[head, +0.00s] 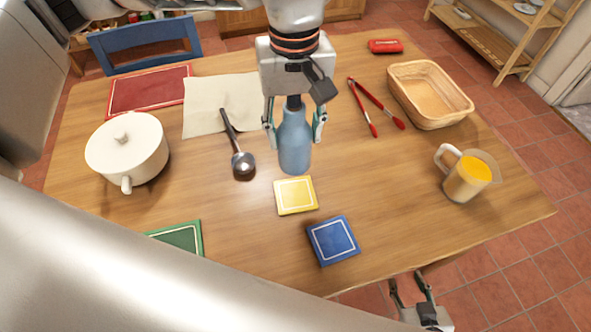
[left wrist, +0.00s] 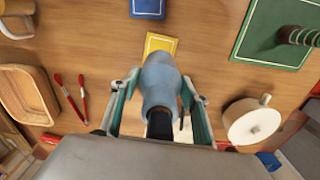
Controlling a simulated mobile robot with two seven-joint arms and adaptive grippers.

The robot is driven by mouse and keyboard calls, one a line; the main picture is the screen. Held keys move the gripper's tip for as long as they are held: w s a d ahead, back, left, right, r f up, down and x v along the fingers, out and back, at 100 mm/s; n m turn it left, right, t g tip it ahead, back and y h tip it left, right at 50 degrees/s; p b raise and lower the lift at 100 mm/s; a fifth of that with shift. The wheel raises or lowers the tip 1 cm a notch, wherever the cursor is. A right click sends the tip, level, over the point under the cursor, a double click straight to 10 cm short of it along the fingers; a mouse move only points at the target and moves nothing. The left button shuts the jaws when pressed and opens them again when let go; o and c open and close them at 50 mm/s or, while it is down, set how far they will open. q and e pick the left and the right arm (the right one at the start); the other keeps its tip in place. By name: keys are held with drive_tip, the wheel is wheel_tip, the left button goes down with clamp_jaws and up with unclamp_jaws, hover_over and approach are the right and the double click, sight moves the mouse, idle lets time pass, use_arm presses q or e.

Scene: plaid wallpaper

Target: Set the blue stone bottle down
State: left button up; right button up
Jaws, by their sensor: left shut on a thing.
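The blue stone bottle (head: 294,148) stands upright near the middle of the wooden table, just behind the yellow coaster (head: 296,195). My left gripper (head: 294,128) is shut around its upper part from above, a finger on each side. In the left wrist view the bottle (left wrist: 160,80) sits between the fingers, and its far end overlaps the yellow coaster (left wrist: 161,43). I cannot tell whether its base touches the table. My right gripper (head: 413,290) is low at the bottom right, past the table's front edge, empty with its fingers apart.
A ladle (head: 241,162) lies left of the bottle, red tongs (head: 370,105) to the right. A white pot (head: 128,150), a basket (head: 428,95), a glass mug (head: 466,178) and a blue coaster (head: 333,240) are around. A green mat (head: 183,238) is partly hidden by my arm.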

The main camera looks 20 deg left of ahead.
use_arm(q)
wheel_tip(320, 180, down, 12)
drive_tip(key=shift+f, duration=0.2)
idle(0.4)
drive_tip(key=shift+f, duration=0.1)
drive_tip(key=o, duration=1)
drive_tip(key=shift+f+b, duration=0.1)
drive_tip(key=shift+b, duration=0.2)
drive_tip(key=o, duration=0.4)
wheel_tip(320, 180, up, 12)
drive_tip(key=shift+r, duration=0.2)
